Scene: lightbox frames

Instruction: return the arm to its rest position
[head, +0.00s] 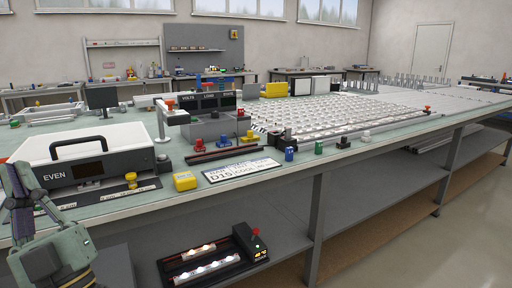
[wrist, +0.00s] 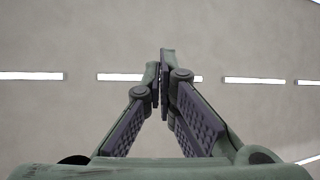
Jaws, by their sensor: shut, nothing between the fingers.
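My gripper (wrist: 162,72) is shut with nothing between its fingers. In the wrist view it points at a plain grey surface with bright strip lights, and no object is near the fingertips. In the head view part of my arm (head: 45,250) stands at the lower left, in front of the bench edge and the white case. The fingertips are hard to make out there.
A long bench (head: 345,165) runs to the back right. On it are a white case (head: 95,150) with a black handle, a yellow box (head: 185,181), a printed sign (head: 240,169) and a large lit panel (head: 350,117). A black lamp tray (head: 210,262) is on the lower shelf. Floor is clear at right.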

